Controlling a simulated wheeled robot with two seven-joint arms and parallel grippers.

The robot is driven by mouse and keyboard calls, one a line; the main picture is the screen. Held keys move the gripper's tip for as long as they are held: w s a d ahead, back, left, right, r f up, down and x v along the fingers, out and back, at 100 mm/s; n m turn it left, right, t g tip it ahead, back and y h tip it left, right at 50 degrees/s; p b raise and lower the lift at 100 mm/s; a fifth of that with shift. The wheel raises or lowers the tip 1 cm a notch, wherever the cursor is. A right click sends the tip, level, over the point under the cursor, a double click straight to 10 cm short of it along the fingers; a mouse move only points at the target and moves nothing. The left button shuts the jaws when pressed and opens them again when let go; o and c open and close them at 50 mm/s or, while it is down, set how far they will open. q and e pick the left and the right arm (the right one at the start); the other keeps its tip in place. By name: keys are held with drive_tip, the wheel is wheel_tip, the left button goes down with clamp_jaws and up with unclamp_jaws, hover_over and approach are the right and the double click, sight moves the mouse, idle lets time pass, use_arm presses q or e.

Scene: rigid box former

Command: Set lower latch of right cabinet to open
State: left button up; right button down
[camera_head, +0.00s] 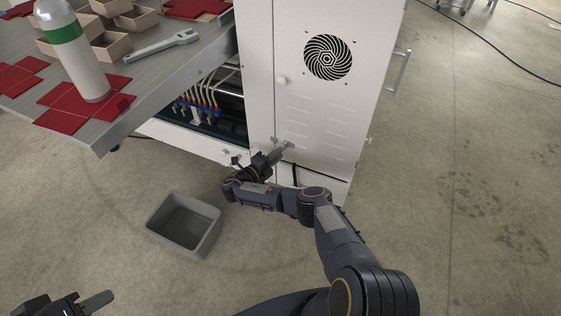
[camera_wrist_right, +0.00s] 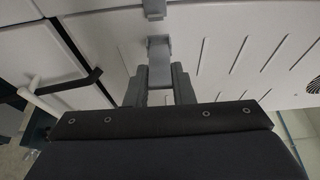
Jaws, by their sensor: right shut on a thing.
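The white cabinet (camera_head: 312,115) stands at the upper middle of the head view, with a round vent on its panel. Its lower latch (camera_head: 289,146) is a small grey piece low on the panel, partly hidden by my right gripper (camera_head: 274,155). In the right wrist view the grey latch (camera_wrist_right: 158,52) sticks out from the panel, and my right gripper (camera_wrist_right: 160,84) is shut on its end, one finger on each side. My left gripper (camera_head: 97,301) is at the bottom left corner, partly cut off, far from the cabinet; its jaw state is unclear.
A grey bin (camera_head: 209,236) stands on the floor left of my right arm. A table (camera_head: 150,72) at upper left holds a white bottle (camera_head: 77,60), a wrench (camera_head: 163,44), small boxes and red sheets.

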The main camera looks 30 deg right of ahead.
drive_tip(key=shift+w+a+m+g+h+b, duration=0.15)
drive_tip(key=shift+w+m+g+b, duration=0.2)
drive_tip(key=shift+m+g+b, duration=0.85)
drive_tip(key=shift+w+a+m+g+h+b, duration=0.1)
drive_tip(key=shift+w+g+h+b, duration=0.15)
drive_tip(key=shift+g+b, duration=1.05)
drive_tip(key=shift+w+a+m+g+h+b, duration=0.15)
drive_tip(key=shift+w+m+g+b, duration=0.35)
drive_tip(key=shift+b, duration=1.6)
drive_tip(key=c, duration=1.2)
unclamp_jaws()
drive_tip(key=shift+c, duration=0.2)
drive_tip(key=a+b, duration=0.2)
drive_tip(key=a, duration=0.6)
drive_tip(key=shift+s, duration=0.1)
